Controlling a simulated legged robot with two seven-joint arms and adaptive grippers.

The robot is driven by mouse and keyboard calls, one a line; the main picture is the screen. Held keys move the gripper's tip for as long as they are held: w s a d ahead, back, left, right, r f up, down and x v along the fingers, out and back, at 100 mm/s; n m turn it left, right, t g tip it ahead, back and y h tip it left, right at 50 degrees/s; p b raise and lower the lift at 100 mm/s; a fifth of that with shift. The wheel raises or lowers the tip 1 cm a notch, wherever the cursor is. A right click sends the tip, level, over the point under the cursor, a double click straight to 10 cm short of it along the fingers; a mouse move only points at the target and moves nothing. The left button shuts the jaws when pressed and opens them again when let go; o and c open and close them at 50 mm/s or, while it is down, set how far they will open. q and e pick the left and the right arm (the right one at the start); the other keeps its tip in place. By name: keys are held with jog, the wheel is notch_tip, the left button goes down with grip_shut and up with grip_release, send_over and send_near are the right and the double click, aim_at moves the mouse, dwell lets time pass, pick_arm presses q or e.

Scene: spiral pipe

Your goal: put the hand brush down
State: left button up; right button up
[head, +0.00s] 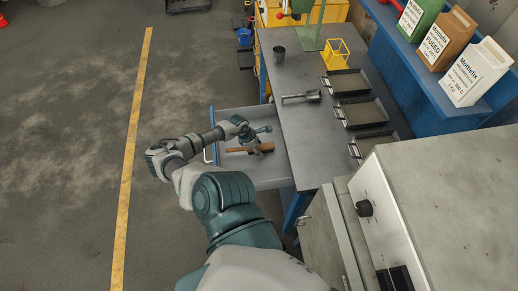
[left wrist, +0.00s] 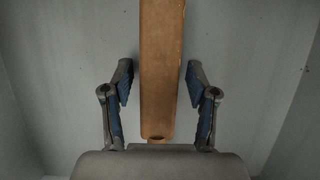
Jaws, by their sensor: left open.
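The hand brush (head: 264,147) has a brown wooden handle and lies in the open grey drawer (head: 272,175) under the workbench. In the left wrist view the brush handle (left wrist: 160,45) runs upright through the middle of the picture, over the drawer's grey floor. My left gripper (head: 252,136) is over the brush in the drawer. Its two fingers (left wrist: 160,82) are open, one on each side of the handle, with a visible gap on both sides. The brush's bristles cannot be made out. My right gripper is not in view.
The grey workbench top (head: 305,130) beside the drawer carries a dark cup (head: 279,54), a metal scoop (head: 301,97), several dark trays (head: 360,112) and a yellow wire holder (head: 337,54). A grey cabinet (head: 440,190) stands at the right front.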

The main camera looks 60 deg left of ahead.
pick_arm(q)
jog(key=v, duration=0.2)
jog(key=a+p+v, duration=0.1)
jog(key=v, duration=0.2)
jog(key=shift+f, duration=0.1)
jog(key=v, duration=0.4)
jog(key=p+v, duration=0.1)
jog(key=v, duration=0.1)
jog(key=shift+d, duration=0.4)
jog(key=shift+s+d+r, duration=0.1)
jog(key=shift+s+r, duration=0.1)
jog(key=shift+r, duration=0.45)
jog(key=shift+a+f, duration=0.3)
jog(key=shift+a, duration=0.3)
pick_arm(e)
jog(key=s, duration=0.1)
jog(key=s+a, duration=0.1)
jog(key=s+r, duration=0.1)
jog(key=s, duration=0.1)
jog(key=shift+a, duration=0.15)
pick_arm(q)
jog(key=shift+d, duration=0.15)
